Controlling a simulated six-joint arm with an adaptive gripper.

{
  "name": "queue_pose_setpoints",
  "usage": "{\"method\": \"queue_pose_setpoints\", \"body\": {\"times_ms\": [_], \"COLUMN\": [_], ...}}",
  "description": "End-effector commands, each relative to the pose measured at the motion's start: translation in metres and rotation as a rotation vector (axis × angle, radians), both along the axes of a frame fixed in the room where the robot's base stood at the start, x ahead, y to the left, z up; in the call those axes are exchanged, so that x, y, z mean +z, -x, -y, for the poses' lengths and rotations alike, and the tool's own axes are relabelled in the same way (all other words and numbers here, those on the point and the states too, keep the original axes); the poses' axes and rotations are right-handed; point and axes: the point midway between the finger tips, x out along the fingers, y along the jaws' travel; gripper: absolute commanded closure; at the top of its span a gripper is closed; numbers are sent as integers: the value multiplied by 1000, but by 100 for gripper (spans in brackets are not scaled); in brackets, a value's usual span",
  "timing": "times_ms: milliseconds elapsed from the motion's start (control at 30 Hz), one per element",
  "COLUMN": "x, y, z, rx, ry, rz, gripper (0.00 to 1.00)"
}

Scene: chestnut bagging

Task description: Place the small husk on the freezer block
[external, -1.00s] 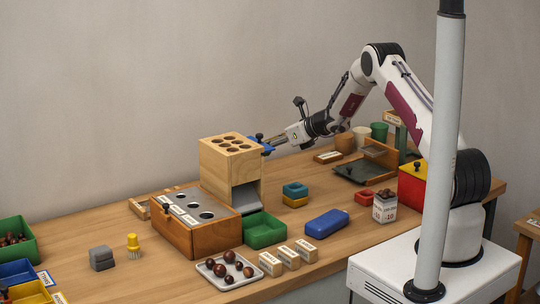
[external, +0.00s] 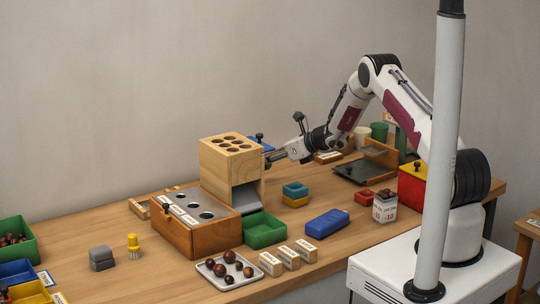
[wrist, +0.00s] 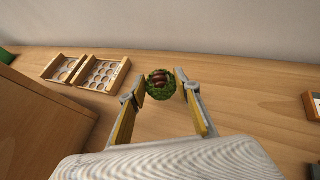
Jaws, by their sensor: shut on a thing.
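The small husk (wrist: 160,84), green and spiky with brown nuts showing in its opening, sits between my fingertips in the wrist view. My gripper (wrist: 160,86) is shut on it. In the external view my gripper (external: 271,157) is low behind the wooden box with holes, its tips partly hidden; the husk cannot be made out there. A blue rounded slab (external: 326,222), which looks like the freezer block, lies on the front middle of the table, well away from my gripper. Its top looks bare.
The tall wooden box (external: 231,165) stands close left of my gripper. A green tray (external: 265,230), stacked teal and yellow pieces (external: 295,194) and a white chestnut cup (external: 384,207) stand around the blue slab. Two wooden racks (wrist: 100,73) lie left of the husk in the wrist view.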

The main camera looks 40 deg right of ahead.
Motion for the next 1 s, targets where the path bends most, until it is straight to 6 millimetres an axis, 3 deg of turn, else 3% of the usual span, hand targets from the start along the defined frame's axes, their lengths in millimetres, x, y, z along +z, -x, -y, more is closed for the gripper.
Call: {"method": "queue_pose_setpoints", "body": {"times_ms": [467, 1000], "x": [-7, -50], "y": [0, 0], "z": [0, 0], "rx": [0, -1], "ry": [0, 0], "rz": [-1, 0], "gripper": [85, 85]}}
